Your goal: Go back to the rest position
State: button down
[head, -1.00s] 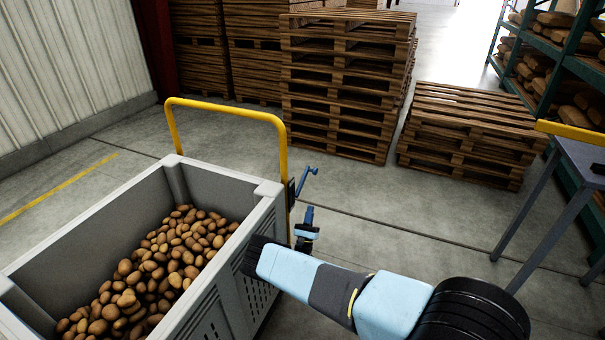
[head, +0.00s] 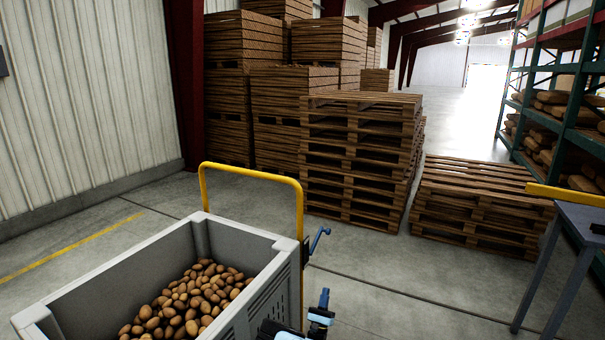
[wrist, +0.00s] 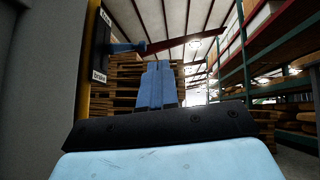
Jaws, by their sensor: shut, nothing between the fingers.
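My gripper (head: 323,296) is low in the head view, beside the right side of the potato crate. In the wrist view its two blue fingers (wrist: 157,72) are together and hold nothing. A blue lever (head: 319,239) juts from a dark bracket on the yellow rail, above my gripper in the head view. In the wrist view the lever (wrist: 124,47) lies left of and above the fingertips, beside a plate with "free" and "brake" labels (wrist: 99,75). The fingers appear apart from it. Most of my arm is below the head picture's edge.
The grey crate (head: 92,282) holds potatoes (head: 190,300) and has a yellow rail (head: 203,185) at its far end. Pallet stacks (head: 355,165) and a lower stack (head: 478,205) stand beyond. A table (head: 580,222) and shelving (head: 535,85) are at right. Floor between is clear.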

jog(key=w+d+r+m+g+h, duration=0.1)
jog(key=d+r+m+g+h, duration=0.55)
jog(key=r+m+g, duration=0.3)
jog(key=w+d+r+m+g+h, duration=0.1)
jog(key=d+r+m+g+h, duration=0.55)
jog(key=r+m+g, duration=0.35)
jog(key=s+d+r+m+g+y, duration=0.3)
jog(key=s+d+r+g, duration=0.2)
jog(key=r, duration=0.4)
jog(key=s+d+r+m+g+y, duration=0.3)
jog(key=s+d+r+m+g, duration=0.1)
jog(key=r, duration=0.4)
jog(key=s+r+m+t+y, duration=0.1)
jog(key=s+r+m+y, duration=0.4)
jog(key=s+r+y, duration=0.9)
jog(key=s+a+r+m+t, duration=0.1)
jog(key=s+a+r+t, duration=0.1)
jog(key=s, duration=0.7)
jog(key=s+a+r+m+t+y, duration=0.1)
jog(key=s+a+r+t, duration=0.1)
jog(key=s, duration=0.7)
jog(key=s+a+r+m+t+y, duration=0.1)
jog(key=s+a+r+t, duration=0.2)
jog(key=s, duration=0.7)
notch_tip(320, 180, up, 2)
jog(key=shift+a+r, duration=0.25)
jog(key=shift+a, duration=0.05)
